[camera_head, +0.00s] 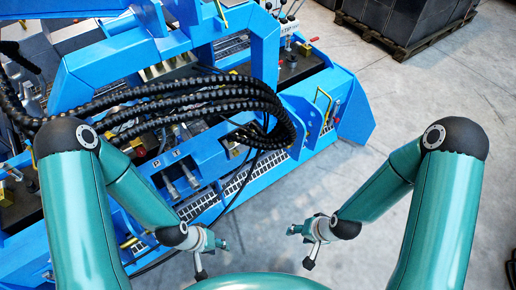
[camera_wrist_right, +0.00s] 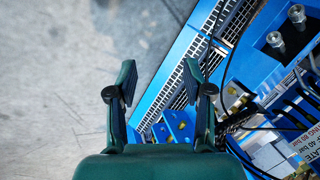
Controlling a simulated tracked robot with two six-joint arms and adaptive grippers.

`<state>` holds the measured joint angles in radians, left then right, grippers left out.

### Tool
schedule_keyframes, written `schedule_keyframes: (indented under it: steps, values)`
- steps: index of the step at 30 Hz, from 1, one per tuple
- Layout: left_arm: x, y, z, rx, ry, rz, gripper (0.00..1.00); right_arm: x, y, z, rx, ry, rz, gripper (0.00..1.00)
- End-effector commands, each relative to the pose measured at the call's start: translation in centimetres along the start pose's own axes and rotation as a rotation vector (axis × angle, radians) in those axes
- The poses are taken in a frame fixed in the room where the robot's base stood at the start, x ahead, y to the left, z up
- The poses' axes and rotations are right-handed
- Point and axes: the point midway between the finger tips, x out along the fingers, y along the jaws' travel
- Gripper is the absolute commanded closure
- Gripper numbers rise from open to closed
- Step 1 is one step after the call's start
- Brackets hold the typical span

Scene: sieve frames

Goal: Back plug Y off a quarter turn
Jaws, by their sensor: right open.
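Two metal plug-like fittings (camera_head: 180,182) sit side by side on the blue machine in the head view, with small letter plates above them. I cannot read which one is plug Y. Two silvery round fittings (camera_wrist_right: 286,29) also show at the upper right of the right wrist view; whether either is plug Y I cannot tell. My left gripper (camera_head: 211,259) is open and empty, in front of the machine's near edge and below the fittings. My right gripper (camera_head: 300,247) is open and empty, over bare floor; in the right wrist view its fingers (camera_wrist_right: 158,85) stand wide apart.
The blue machine (camera_head: 345,107) fills the left and middle of the head view. Thick black hoses (camera_head: 200,92) arch across it above the fittings. A perforated step (camera_head: 238,178) runs along its near edge. Grey floor (camera_head: 345,185) lies clear to the right. A loaded pallet (camera_head: 385,38) stands behind.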

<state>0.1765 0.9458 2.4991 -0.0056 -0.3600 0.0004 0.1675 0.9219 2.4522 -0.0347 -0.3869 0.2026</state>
Motion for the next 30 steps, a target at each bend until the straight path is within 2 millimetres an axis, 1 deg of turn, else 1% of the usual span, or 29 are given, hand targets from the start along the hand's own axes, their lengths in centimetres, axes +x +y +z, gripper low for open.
schedule_keyframes:
  steps: [1,5,6,8,9,11,12,14,15,18,21,24,27,30]
  values:
    - [2.9,-1.1,0.0,0.000,-0.001,0.000,0.60,2.9,0.4,-1.4,0.061,0.039,-0.014,0.49]
    - [7.7,-2.8,0.0,0.000,-0.001,0.000,0.60,7.0,-0.3,-5.9,0.282,0.155,-0.088,0.49]
    - [9.3,-3.3,0.0,0.000,-0.001,0.000,0.60,8.3,-0.7,-7.4,0.359,0.189,-0.122,0.49]
    - [11.6,-4.2,0.0,0.000,-0.001,0.000,0.60,9.9,-1.3,-9.6,0.476,0.235,-0.182,0.49]
    - [13.0,-4.7,0.0,0.000,-0.001,0.000,0.60,10.9,-1.8,-11.0,0.553,0.262,-0.227,0.49]
    - [15.2,-5.5,-0.1,0.000,-0.001,0.000,0.60,12.2,-2.6,-13.1,0.668,0.293,-0.301,0.49]
    - [16.7,-6.0,-0.1,0.000,-0.001,0.000,0.60,12.9,-3.1,-14.4,0.743,0.309,-0.354,0.49]
    - [18.9,-6.8,-0.1,0.000,-0.001,0.000,0.60,14.0,-4.1,-16.3,0.854,0.324,-0.440,0.49]
    - [20.4,-7.3,-0.1,0.000,-0.001,0.000,0.60,14.6,-4.7,-17.5,0.926,0.327,-0.500,0.49]
    - [23.9,-8.6,-0.1,0.000,-0.001,0.000,0.60,15.7,-6.4,-20.2,1.097,0.313,-0.657,0.49]
    - [26.8,-9.7,-0.1,0.000,-0.001,0.000,0.60,16.2,-8.0,-22.3,1.242,0.269,-0.803,0.49]
    - [28.9,-10.4,-0.1,0.000,-0.001,0.000,0.60,16.3,-9.4,-23.8,1.355,0.212,-0.922,0.49]
    - [30.2,-10.9,-0.1,0.000,0.000,0.000,0.60,16.0,-10.5,-24.7,1.430,0.159,-1.006,0.49]
    - [30.8,-11.1,-0.2,0.000,0.000,0.000,0.60,15.8,-11.1,-25.2,1.475,0.122,-1.054,0.49]
